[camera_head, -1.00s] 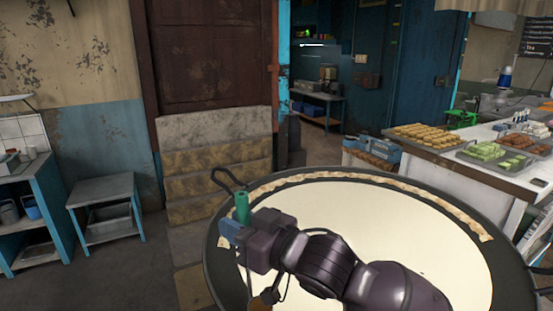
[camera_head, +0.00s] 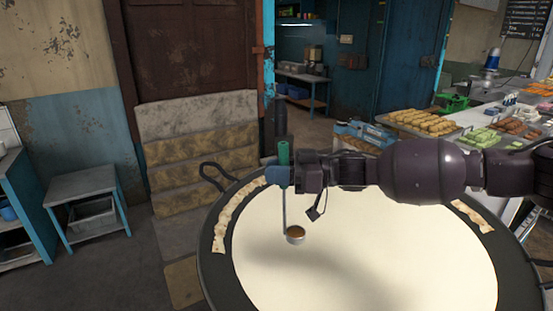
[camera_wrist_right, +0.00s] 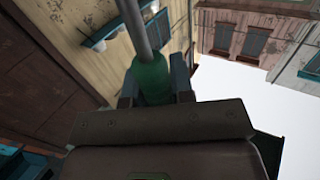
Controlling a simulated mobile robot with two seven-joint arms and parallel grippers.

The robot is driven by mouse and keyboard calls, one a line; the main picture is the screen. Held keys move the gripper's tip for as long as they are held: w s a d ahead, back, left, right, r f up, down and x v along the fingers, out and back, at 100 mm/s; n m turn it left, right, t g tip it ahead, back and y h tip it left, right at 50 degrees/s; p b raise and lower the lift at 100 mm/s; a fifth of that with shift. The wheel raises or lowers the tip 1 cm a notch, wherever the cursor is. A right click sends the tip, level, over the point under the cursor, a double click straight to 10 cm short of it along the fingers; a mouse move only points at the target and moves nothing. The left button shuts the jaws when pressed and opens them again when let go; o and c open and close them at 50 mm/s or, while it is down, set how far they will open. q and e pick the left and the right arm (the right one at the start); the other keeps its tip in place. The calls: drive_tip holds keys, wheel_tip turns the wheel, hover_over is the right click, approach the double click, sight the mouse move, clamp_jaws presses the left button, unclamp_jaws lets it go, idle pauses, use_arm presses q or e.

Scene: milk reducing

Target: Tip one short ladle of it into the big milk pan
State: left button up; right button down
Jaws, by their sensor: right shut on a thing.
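The big milk pan (camera_head: 224,275) is a wide, dark-rimmed round pan filled with pale cream milk (camera_head: 370,255). My right gripper (camera_head: 279,176) is shut on the green handle (camera_head: 284,152) of a short ladle, above the pan's left part. The ladle's thin rod hangs straight down to a small metal cup (camera_head: 295,236), upright over the milk. The cup's inside looks brownish; I cannot tell how much it holds or whether it touches the milk. The green handle also shows between the fingers in the right wrist view (camera_wrist_right: 152,80). My left gripper is out of view.
A black loop handle (camera_head: 216,176) sticks up at the pan's left rim. Stone steps (camera_head: 200,150) rise behind it. A small metal table (camera_head: 85,190) stands at left. Trays of sweets (camera_head: 425,122) sit on a counter at back right.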

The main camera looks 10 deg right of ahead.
drive_tip(key=shift+w+d+r, duration=0.3)
drive_tip(key=shift+d+r, duration=0.05)
drive_tip(key=shift+d, duration=0.2)
drive_tip(key=s+a+f+n+b, duration=0.2)
drive_tip(key=s+f+n+b, duration=0.3)
drive_tip(key=s+f+n, duration=0.3)
drive_tip(key=s+a+f+n+b, duration=0.2)
drive_tip(key=s+f+n+b, duration=0.4)
drive_tip(key=s+f+n, duration=0.1)
drive_tip(key=shift+s+f+n, duration=0.4)
drive_tip(key=shift+s+f, duration=0.15)
drive_tip(key=shift+s, duration=0.65)
idle(1.1)
